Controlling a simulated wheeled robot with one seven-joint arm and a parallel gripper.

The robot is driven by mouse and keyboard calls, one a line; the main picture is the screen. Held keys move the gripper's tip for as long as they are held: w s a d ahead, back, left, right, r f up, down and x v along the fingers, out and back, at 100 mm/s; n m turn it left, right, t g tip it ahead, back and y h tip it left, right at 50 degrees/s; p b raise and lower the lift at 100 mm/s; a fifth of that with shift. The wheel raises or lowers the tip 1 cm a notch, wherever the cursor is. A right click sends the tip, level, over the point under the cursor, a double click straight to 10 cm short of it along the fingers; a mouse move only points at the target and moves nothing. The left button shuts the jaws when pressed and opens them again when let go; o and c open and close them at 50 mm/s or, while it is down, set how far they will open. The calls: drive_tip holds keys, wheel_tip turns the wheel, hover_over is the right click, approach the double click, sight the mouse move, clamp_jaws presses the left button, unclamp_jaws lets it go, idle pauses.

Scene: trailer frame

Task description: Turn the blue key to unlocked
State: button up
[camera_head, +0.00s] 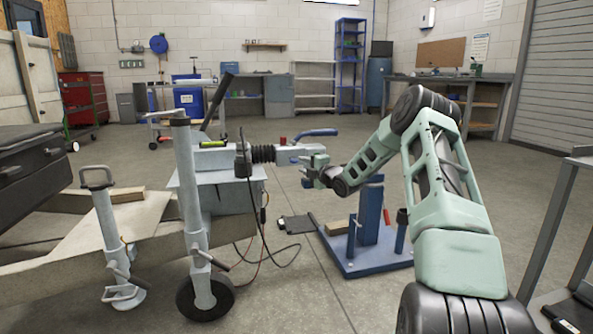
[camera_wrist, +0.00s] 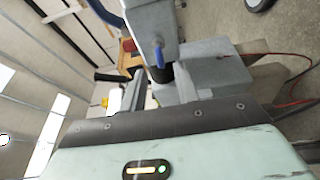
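The blue key (camera_wrist: 160,57) shows in the wrist view as a small blue piece against the grey hitch coupling (camera_wrist: 152,25). Which way it is turned is too small to tell. In the head view the coupling (camera_head: 290,155) sits at the front of the trailer, and I cannot make out the key there. My gripper (camera_head: 307,172) is just below and right of the coupling's front end, close to it; whether they touch is unclear. The gripper's housing (camera_wrist: 180,150) fills the bottom of the wrist view.
A blue lever (camera_head: 318,132) tops the coupling. A blue stand (camera_head: 370,215) on a base plate is beneath my forearm. The jockey wheel post (camera_head: 190,190) stands left, with loose cables (camera_head: 263,240) hanging to the floor. A grey rack (camera_head: 555,230) is at right.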

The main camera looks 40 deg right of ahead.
sight(293, 160)
drive_tip(key=shift+w+d+b, duration=0.2)
drive_tip(key=shift+w+b, duration=0.25)
drive_tip(key=shift+w, duration=0.8)
drive_tip(key=shift+w+d+b, duration=0.2)
drive_tip(key=shift+w+b, duration=0.2)
drive_tip(key=shift+w, duration=0.85)
clamp_jaws()
